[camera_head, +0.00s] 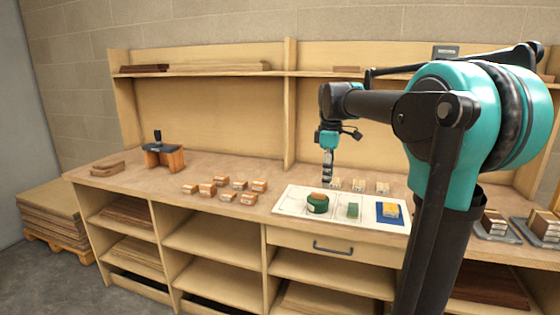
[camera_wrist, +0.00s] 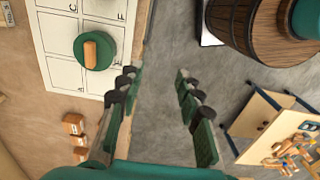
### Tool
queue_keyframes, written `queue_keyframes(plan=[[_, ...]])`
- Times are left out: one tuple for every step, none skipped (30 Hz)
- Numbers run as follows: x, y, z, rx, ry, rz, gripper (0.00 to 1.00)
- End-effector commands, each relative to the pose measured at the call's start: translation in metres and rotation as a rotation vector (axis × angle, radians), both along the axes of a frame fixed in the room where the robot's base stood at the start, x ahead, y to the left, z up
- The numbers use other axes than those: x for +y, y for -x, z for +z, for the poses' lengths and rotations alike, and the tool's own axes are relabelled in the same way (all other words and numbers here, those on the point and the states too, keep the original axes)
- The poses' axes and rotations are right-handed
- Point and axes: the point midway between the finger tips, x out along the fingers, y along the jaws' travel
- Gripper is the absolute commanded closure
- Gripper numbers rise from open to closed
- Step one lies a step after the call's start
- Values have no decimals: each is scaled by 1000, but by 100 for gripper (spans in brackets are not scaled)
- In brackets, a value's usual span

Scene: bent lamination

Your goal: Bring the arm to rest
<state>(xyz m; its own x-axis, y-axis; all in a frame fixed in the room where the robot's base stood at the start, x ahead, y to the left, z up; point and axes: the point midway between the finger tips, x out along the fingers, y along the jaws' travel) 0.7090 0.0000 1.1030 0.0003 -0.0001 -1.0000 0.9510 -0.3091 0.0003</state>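My gripper (camera_head: 328,180) points down, and in the wrist view (camera_wrist: 156,78) its two fingers stand apart with only grey floor between them. It is open and empty. In the head view it appears above the white marked board (camera_head: 285,205), left of my arm. The wrist view shows the board's edge (camera_wrist: 67,75) left of the fingers. A round green piece (camera_head: 317,208) with a wooden block on top sits on the board and also shows in the wrist view (camera_wrist: 80,52). My arm is stretched out over the bench from the right.
The bench (camera_head: 150,195) carries several small wooden blocks (camera_head: 240,186), a dark-topped wooden tool (camera_head: 163,155) and a blue tray (camera_head: 390,220). Below are open shelves.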

Motion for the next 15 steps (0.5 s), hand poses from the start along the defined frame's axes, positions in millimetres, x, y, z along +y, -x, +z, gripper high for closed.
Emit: queue_keyframes(plan=[[-1,2,-4,-4,-1,-15,65],[-1,3,-7,-9,-1,-29,65],[-2,5,-11,-13,-2,-46,65],[-3,7,-14,-17,-2,-60,65],[-3,8,-18,-21,-3,-74,65],[-4,11,-22,-27,-4,-93,65],[-5,12,-25,-31,-5,-107,65],[-5,14,-29,-37,-6,-124,65],[-6,17,-34,-43,-7,-146,65],[-7,19,-39,-48,-8,-166,65],[-8,22,-43,-53,-9,-185,65],[-9,25,-50,-62,-12,-214,65],[-10,28,-56,-70,-14,-238,65],[-11,32,-62,-77,-16,-263,65],[-13,37,-70,-86,-19,-299,65]])
